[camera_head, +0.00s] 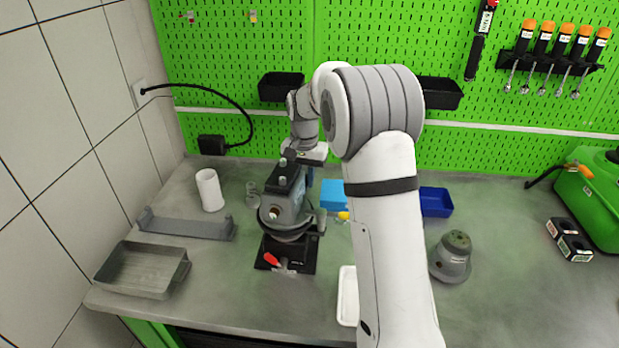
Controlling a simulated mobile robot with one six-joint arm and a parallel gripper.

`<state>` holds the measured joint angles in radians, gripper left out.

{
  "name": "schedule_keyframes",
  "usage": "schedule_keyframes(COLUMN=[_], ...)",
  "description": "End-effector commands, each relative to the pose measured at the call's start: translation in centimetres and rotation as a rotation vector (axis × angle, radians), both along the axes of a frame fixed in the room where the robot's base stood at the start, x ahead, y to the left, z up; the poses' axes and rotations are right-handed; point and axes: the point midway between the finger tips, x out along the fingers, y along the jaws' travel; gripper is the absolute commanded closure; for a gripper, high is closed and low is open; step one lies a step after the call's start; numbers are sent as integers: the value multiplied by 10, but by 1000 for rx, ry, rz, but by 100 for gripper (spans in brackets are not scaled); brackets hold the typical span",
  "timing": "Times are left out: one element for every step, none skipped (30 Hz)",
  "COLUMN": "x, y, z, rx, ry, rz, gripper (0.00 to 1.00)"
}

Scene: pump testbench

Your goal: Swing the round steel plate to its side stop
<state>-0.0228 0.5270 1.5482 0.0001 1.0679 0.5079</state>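A dark grey pump-like testbench (285,192) stands on a black base (302,262) near the middle of the bench. A round grey metal part (287,235) shows low on its front, above the base. It looks like the round steel plate, but its outline is partly hidden and I cannot tell its swing angle or the side stop. A red handle (271,260) sticks out at the front of the base. My gripper (303,157) is at the far end of my arm, close above the back of the testbench. Its fingers are too small to read, and contact is unclear.
A white cylinder (210,190), grey bracket (187,227) and grey tray (140,270) lie left. A white tray (347,296), blue bins (435,202) and a grey conical part (455,257) are right. My arm covers the centre right. A green pegboard (385,30) closes the back.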

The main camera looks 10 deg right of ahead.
Motion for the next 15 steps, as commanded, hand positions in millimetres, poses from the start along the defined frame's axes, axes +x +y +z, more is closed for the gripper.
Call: schedule_keyframes(x=[3,4,4,5,5,6,6,7,7,8,8,8,8,9,9], y=[3,4,6,7,8,10,11,12,13,14,14,15,15,16,16], z=[2,2,2,2,2,2,2,2,2,2,2,2,2,2,2], rx=[-1,-1,-1,-1,0,-1,-1,-1,0,0,0,0,0,0,0], ry=[-5,-5,-5,-5,-5,-6,-6,-6,-7,-7,-7,-7,-8,-8,-8], rz=[17,28,40,49,58,68,75,81,88,93,98,103,106,109,112], gripper=[100,100,100,100,100,100,100,100,100,100,100,100,100,100,100])
